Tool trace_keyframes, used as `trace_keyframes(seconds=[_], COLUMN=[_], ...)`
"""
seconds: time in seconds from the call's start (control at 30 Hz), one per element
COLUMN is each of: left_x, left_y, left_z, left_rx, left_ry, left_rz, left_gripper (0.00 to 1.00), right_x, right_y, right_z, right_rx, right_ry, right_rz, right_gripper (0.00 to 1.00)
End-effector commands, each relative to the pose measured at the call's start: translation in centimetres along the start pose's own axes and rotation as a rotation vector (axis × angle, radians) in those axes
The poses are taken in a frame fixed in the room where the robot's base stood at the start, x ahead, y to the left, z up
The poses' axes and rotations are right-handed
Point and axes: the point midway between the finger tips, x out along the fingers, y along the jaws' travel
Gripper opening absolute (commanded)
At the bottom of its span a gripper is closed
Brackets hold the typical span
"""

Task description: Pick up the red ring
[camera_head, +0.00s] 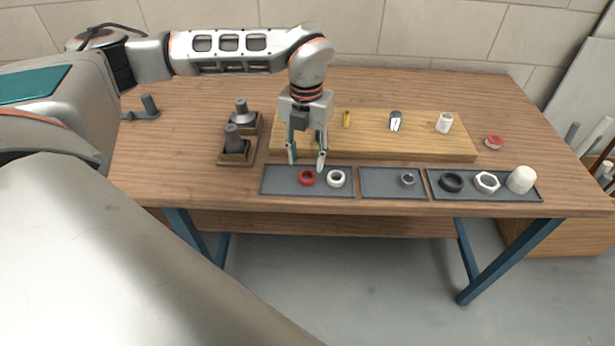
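The red ring (307,178) lies flat on the left grey tray (275,182), just left of a white ring (336,178). My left gripper (306,162) points down above and behind the red ring, near the tray's back edge. Its two fingers are spread apart with nothing visible between them. The fingertips look close to the ring but apart from it; the exact height is hard to tell. My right gripper is not in view.
A wooden board (430,145) holds several small fittings behind the trays. A middle tray (380,188) holds a grey nut (407,179). The right tray (460,195) holds a black ring (451,182), a white nut (487,182) and a white cap (521,179). Dark fittings stand in a wooden holder (252,146).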

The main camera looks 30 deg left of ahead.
Motion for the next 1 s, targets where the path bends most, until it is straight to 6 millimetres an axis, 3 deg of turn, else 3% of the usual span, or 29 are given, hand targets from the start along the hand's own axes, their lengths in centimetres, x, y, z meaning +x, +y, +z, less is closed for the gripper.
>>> trace_keyframes(seconds=[0.4, 0.67, 0.73, 0.77, 1.0], left_x=[4.9, 5.2, 5.1, 5.1, 5.1], left_y=[-0.2, -0.2, -0.2, -0.2, -0.2], left_z=[0.5, 0.5, 0.5, 0.5, 0.5], left_rx=[0.002, 0.002, 0.002, 0.002, 0.002], left_ry=[0.001, 0.000, 0.000, 0.000, 0.000], left_rz=[-0.001, -0.002, -0.002, -0.002, -0.002], left_gripper=[0.38, 0.38, 0.20, 0.18, 0.18], right_x=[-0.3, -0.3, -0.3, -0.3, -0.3], right_y=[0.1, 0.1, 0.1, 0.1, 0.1], right_z=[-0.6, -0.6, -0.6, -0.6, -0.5], right_rx=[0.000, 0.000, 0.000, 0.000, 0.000], right_ry=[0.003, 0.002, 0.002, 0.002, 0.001], right_rz=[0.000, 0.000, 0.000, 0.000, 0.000], right_gripper=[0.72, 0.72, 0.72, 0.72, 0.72])
